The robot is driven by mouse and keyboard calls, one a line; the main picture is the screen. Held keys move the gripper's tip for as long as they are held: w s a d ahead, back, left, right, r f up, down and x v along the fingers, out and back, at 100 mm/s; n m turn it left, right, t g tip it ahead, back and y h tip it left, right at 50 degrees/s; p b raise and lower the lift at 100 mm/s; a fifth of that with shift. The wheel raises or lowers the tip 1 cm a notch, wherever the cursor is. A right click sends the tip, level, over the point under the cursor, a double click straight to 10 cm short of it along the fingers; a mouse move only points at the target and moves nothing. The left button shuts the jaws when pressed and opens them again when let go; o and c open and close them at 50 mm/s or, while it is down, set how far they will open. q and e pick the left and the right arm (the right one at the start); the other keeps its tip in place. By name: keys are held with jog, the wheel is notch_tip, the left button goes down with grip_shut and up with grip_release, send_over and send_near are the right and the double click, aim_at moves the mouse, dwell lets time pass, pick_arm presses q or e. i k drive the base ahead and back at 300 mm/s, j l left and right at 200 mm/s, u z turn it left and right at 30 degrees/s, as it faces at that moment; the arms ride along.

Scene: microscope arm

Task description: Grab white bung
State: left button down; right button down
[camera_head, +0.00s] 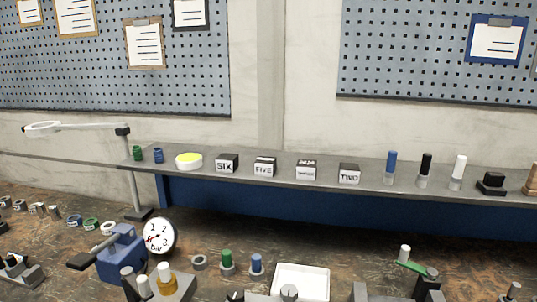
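A white bung (459,166) stands upright at the right of the shelf, its lower end in a small clear or grey vessel. A blue-topped one (391,162) and a black-topped one (425,164) stand to its left in the same way. Another small white cylinder (404,252) stands low on the bench at the right, beside a green bar; I cannot tell whether it is a bung too. Neither of my grippers can be made out in the head view.
Below are a blue vise (122,256), a dial gauge (159,236), green and blue stoppers and a white tray (301,280). A lamp-like arm (78,127) rises at left.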

aim_at(163, 268)
jog(key=j+z, duration=0.25)
jog(key=j, duration=0.35)
jog(key=j+z, duration=0.25)
jog(key=j, duration=0.35)
jog(key=k+j+z, duration=0.2)
jog(key=j, duration=0.35)
jog(key=j+z, duration=0.25)
jog(key=j, duration=0.35)
